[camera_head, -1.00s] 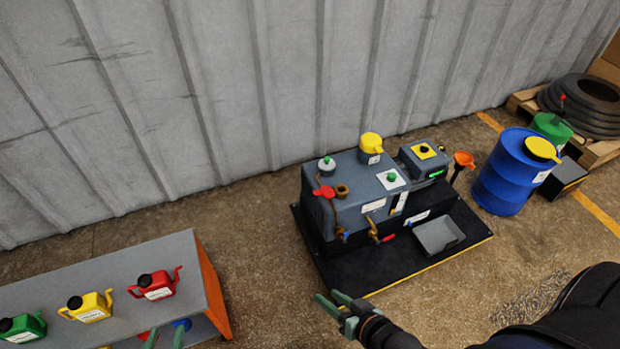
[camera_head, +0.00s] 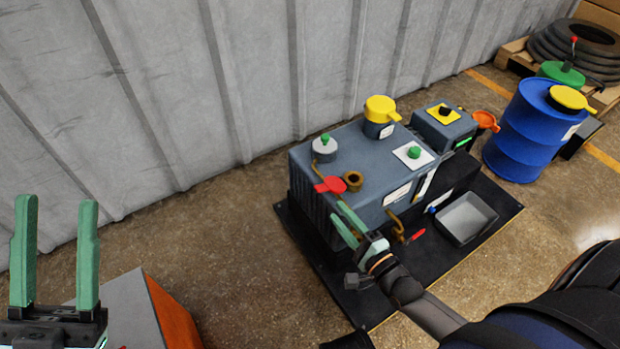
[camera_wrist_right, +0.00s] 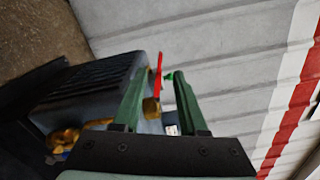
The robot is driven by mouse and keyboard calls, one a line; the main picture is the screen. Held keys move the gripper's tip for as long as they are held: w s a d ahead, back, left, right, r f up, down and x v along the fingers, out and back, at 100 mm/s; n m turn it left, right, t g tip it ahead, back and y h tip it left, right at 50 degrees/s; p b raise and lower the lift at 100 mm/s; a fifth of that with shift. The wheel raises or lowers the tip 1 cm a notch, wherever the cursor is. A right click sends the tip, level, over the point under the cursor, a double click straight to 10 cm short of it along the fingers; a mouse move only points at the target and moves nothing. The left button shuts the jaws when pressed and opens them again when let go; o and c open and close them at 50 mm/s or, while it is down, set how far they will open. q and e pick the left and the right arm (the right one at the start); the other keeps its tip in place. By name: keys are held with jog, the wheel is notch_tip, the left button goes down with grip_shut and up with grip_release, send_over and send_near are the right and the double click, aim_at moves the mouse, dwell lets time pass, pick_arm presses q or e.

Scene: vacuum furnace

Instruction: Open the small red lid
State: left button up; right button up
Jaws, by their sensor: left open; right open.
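The small red lid (camera_head: 330,185) sits on the near left part of the grey vacuum pump (camera_head: 360,150), beside a round brass fitting (camera_head: 353,180). In the right wrist view the red lid (camera_wrist_right: 158,75) shows edge-on between the fingers, beyond their tips, with the brass fitting (camera_wrist_right: 151,107) by it. My right gripper (camera_head: 342,222) is open and empty, just in front of and below the lid, apart from it as far as I can tell. My left gripper (camera_head: 57,210) is open and empty at the far left, well away from the pump.
A yellow cap (camera_head: 380,108) and a green-knobbed cap (camera_head: 324,148) stand on the pump. A grey tray (camera_head: 466,218) lies on the black base. A blue drum (camera_head: 525,130) stands to the right. An orange-sided table (camera_head: 168,308) is at lower left. Floor between table and pump is clear.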

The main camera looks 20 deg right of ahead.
aim_at(314, 182)
jog(key=w+b, duration=0.1)
jog(key=w, duration=0.2)
jog(key=w+a+b, duration=0.1)
jog(key=w, duration=0.3)
jog(key=w+b, duration=0.2)
jog(key=w, duration=0.2)
jog(key=shift+a+f, duration=0.15)
jog(key=shift+f, duration=0.05)
jog(key=shift+w+a+r, duration=0.1)
jog(key=shift+w, duration=0.75)
grip_shut()
dwell(0.4)
